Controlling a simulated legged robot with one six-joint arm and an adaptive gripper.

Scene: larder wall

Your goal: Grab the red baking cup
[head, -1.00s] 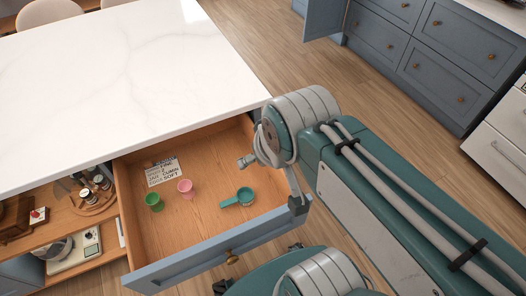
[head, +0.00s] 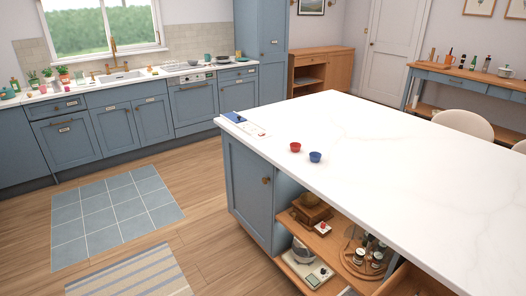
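A small red baking cup (head: 295,147) stands on the white marble island top, near its left edge in the head view. A blue cup (head: 315,157) stands just to its right and slightly nearer. My gripper is not in the head view now, and no part of my arm shows clearly.
The island top (head: 400,160) is mostly bare. A blue and white item (head: 243,123) lies at its far left corner. Open shelves below hold a scale (head: 306,271) and jars. A drawer (head: 408,281) is open at bottom right. The wooden floor at left is clear apart from rugs (head: 118,217).

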